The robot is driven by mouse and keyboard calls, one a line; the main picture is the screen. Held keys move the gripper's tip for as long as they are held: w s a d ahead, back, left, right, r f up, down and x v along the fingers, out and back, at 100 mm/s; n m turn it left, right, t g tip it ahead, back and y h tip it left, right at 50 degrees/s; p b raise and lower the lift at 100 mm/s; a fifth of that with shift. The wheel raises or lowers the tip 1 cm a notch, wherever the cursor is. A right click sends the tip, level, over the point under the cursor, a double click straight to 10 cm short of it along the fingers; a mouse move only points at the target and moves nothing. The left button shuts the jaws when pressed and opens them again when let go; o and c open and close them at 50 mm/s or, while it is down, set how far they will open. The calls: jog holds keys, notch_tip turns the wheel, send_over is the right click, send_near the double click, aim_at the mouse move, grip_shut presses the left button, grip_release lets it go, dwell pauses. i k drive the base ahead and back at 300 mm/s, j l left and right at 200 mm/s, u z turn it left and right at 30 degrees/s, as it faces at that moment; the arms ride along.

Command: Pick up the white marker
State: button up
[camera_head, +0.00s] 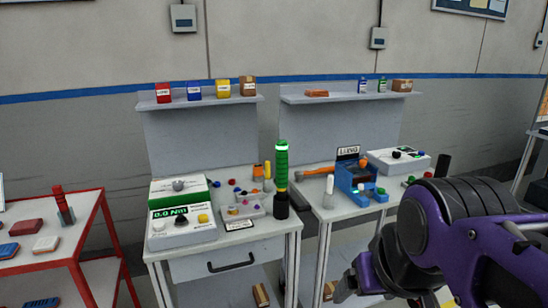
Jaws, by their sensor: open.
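A small white upright stick (329,184), which looks like the white marker, stands on the right bench just left of a blue fixture (350,178). It is small in the picture, so I cannot tell its exact shape or whether it touches the fixture. My purple and black arm comes in from the lower right. My gripper (346,287) shows only as a dark end at the bottom, in front of and below the right bench top, well apart from the stick. I see nothing held in it.
A green-topped dark cylinder (282,178) stands at the left bench's right edge. A white meter box (182,228) and small coloured parts crowd that bench. Another white box (398,161) stands at the back right. A red cart (75,263) is at the left.

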aim_at(330, 178)
jog(key=i+l, duration=0.35)
jog(key=l, duration=0.15)
jog(key=i+l, duration=0.35)
jog(key=i+l+u, duration=0.15)
jog(key=l+u, duration=0.2)
jog(key=i+l+u, duration=0.1)
jog(key=l+u, duration=0.25)
jog(key=k+u, duration=0.1)
jog(key=u, duration=0.25)
jog(key=k+u, duration=0.15)
jog(key=u, duration=0.2)
jog(key=i+u, duration=0.25)
